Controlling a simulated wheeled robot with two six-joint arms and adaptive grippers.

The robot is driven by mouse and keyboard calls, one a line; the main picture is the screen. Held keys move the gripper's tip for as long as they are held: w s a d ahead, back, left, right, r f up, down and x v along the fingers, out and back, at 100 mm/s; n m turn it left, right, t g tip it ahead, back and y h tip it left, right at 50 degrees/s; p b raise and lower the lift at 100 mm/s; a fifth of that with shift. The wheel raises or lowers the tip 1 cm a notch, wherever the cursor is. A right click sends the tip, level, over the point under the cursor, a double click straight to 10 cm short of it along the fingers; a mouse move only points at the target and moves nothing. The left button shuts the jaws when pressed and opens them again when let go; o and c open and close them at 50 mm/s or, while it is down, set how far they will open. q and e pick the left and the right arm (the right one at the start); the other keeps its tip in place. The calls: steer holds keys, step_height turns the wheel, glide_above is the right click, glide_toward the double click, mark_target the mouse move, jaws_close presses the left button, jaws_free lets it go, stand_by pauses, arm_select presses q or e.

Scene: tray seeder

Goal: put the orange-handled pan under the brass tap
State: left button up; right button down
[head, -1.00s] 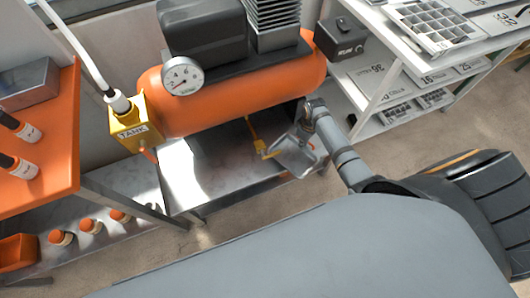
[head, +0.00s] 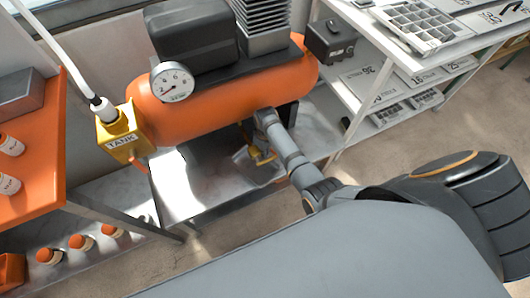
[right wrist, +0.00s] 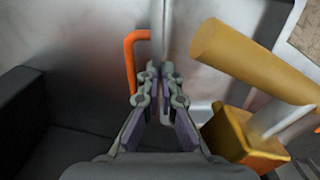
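The pan (head: 244,168) is a grey metal vessel low under the orange tank in the head view, partly hidden by my right arm. In the right wrist view, its orange handle (right wrist: 130,62) bends beside my fingers. My right gripper (right wrist: 160,75) is closed, its fingertips nearly together at the pan by the handle; the exact grip is partly hidden. The brass tap (head: 262,156) shows as a yellow piece right beside the pan. A thick brass cylinder (right wrist: 250,60) and block (right wrist: 240,138) are close to the right of my fingers. My left gripper is out of view.
The orange tank (head: 225,95) hangs just above my right forearm. A metal shelf (head: 185,185) lies beneath it. A yellow TANK box (head: 122,135) is on the left, beside an orange bench (head: 45,165). White shelves with trays (head: 375,85) stand at right.

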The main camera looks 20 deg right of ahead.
steer(key=shift+w+r, duration=0.1)
steer(key=shift+f, duration=0.55)
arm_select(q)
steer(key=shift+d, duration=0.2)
arm_select(e)
steer(key=c, duration=1.8)
jaws_free()
steer(key=shift+s+f, duration=0.1)
steer(key=shift+s, duration=0.15)
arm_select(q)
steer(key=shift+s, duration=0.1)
arm_select(e)
steer(key=shift+r, duration=0.3)
steer(key=r+p, duration=0.2)
steer(key=r, duration=0.4)
steer(key=shift+w+r, duration=0.15)
steer(key=shift+w, duration=0.05)
arm_select(q)
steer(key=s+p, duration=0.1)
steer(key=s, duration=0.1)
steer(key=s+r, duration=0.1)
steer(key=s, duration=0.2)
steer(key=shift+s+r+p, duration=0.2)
steer(key=shift+p, duration=0.15)
arm_select(e)
step_height(320, 180, up, 6)
steer(key=shift+r, duration=0.25)
